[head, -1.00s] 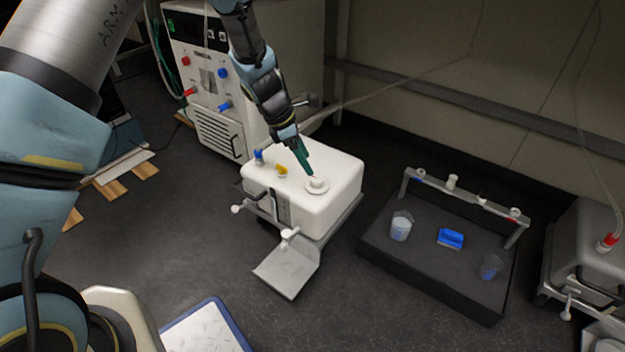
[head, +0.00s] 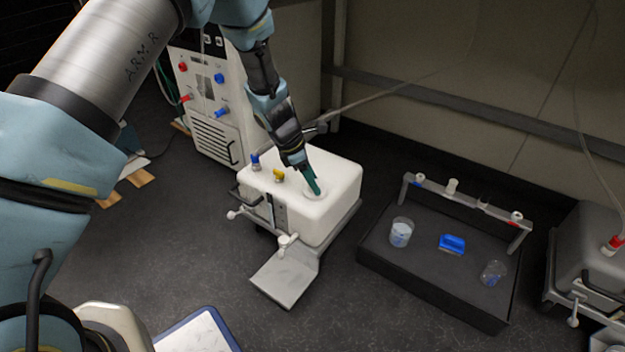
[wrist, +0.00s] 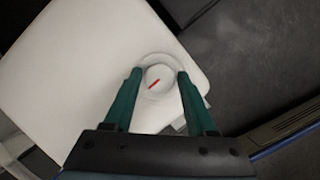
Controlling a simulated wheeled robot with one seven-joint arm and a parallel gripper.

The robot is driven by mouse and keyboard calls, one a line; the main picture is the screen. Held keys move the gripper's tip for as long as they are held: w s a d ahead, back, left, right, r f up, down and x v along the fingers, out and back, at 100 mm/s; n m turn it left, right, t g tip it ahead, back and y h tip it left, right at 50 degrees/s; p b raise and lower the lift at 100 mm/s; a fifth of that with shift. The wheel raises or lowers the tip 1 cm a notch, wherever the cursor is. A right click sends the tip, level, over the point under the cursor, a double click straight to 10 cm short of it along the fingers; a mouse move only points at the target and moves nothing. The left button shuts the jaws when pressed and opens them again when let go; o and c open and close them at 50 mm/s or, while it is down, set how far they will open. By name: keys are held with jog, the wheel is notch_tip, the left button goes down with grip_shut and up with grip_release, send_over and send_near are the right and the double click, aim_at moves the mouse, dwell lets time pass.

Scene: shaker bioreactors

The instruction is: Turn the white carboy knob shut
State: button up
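The white carboy (head: 325,222) is a box-shaped body in a grey holder on the floor. Its round white knob (wrist: 158,78) with a red line sits in a ring on top, and the line runs diagonally in the wrist view. My gripper (wrist: 160,74) has its two green fingers on either side of the knob, with the knob between the tips. The fingers are apart, and small gaps seem to show beside the knob. In the head view my gripper (head: 316,192) reaches down to the carboy's top and mostly hides the knob.
Blue (head: 256,162) and yellow (head: 279,175) fittings stand on the carboy's top left. A white machine (head: 215,105) stands behind. A dark tray (head: 400,268) to the right holds two beakers and a blue block (head: 452,243). Open floor lies in front.

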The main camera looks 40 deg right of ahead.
grip_shut()
jog(key=shift+r+m+p, duration=0.1)
jog(key=shift+m+p, duration=0.3)
jog(key=shift+p, duration=0.2)
jog(key=shift+r+g+p, duration=0.1)
jog(key=shift+g+p, duration=0.2)
jog(key=shift+p, duration=0.15)
jog(key=m+y+p, duration=0.1)
jog(key=m+p, duration=0.1)
jog(key=shift+w+m+p, duration=0.1)
jog(key=shift+m+p, duration=0.25)
jog(key=shift+m, duration=0.05)
jog(key=m+g+y+p, duration=0.1)
jog(key=m+p, duration=0.1)
jog(key=m, duration=0.2)
jog(key=shift+d, duration=0.15)
jog(key=m, duration=0.1)
jog(key=m+y, duration=0.1)
jog(key=m, duration=0.1)
jog(key=m+y, duration=0.1)
jog(key=m, duration=0.1)
jog(key=shift+w+d+f+g+p, duration=0.1)
jog(key=shift+f+g+p, duration=0.2)
jog(key=shift+p, duration=0.1)
jog(key=m+y, duration=0.2)
jog(key=m, duration=0.3)
jog(key=shift+d+b, duration=0.15)
jog(key=shift+b, duration=0.2)
jog(key=shift+r+m, duration=0.1)
jog(key=shift+m, duration=0.2)
